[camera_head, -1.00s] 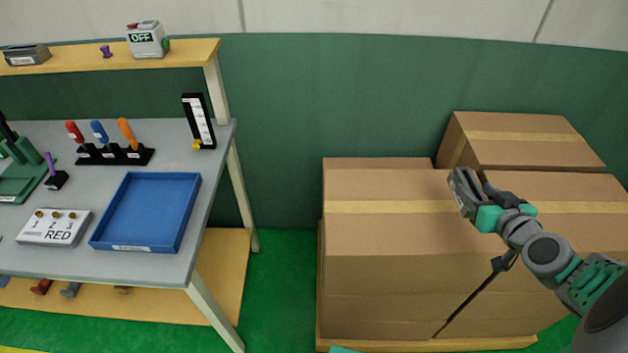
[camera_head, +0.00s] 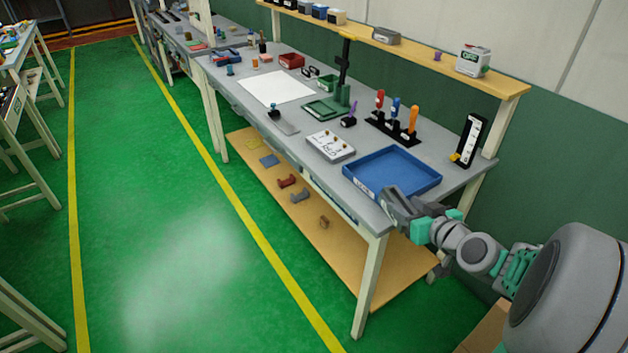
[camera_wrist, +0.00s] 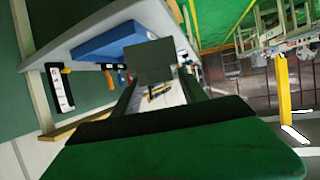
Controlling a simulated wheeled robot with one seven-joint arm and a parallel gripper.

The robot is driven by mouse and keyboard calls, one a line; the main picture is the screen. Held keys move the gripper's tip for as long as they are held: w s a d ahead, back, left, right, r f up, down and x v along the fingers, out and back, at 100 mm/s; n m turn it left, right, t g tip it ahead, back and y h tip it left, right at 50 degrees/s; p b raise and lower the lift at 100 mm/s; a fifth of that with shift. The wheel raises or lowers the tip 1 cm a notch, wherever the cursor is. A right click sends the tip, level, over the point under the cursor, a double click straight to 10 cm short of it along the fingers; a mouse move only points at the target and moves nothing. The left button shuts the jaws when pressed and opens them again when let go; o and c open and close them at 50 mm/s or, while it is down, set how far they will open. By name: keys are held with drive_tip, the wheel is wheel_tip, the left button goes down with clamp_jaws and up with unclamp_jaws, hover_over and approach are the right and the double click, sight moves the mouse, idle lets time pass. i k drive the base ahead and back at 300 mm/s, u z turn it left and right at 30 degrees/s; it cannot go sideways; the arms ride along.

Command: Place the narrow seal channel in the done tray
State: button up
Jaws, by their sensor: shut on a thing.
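The blue tray (camera_head: 392,174) sits on the front right corner of the grey workbench. It looks empty, and its small white label is too small to read. My gripper (camera_head: 396,206) is beside the tray's near right side, at the bench's edge. It is shut on a dark grey-green piece (camera_wrist: 155,62), which shows between the fingers in the wrist view and appears to be the seal channel. Its full shape is hidden, and I cannot tell its width. The tray also shows in the wrist view (camera_wrist: 108,40).
Behind the tray stand a rack of coloured-handled tools (camera_head: 394,128) and a black upright gauge (camera_head: 468,140). A white numbered box (camera_head: 330,145) is left of the tray. A raised shelf (camera_head: 400,47) runs along the back. The green floor left of the bench is clear.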

sight(379, 175)
drive_tip(key=u, duration=0.45)
drive_tip(key=i, duration=1)
